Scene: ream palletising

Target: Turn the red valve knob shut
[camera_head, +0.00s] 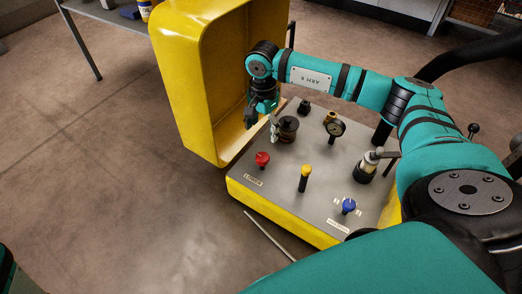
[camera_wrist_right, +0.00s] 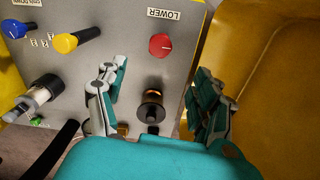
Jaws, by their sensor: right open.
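The red valve knob (camera_head: 262,159) is a small round knob near the left edge of the grey panel (camera_head: 320,190), by the "LOWER" label. In the right wrist view the red knob (camera_wrist_right: 160,45) lies beyond the fingertips, with a pale mark on its face. My right gripper (camera_head: 268,126) is above the panel's far left side, behind the red knob in the head view and apart from it. Its two fingers (camera_wrist_right: 157,82) are spread, with nothing held. My left gripper is not in view.
A black cylindrical knob (camera_head: 288,126) stands close beside my right gripper.

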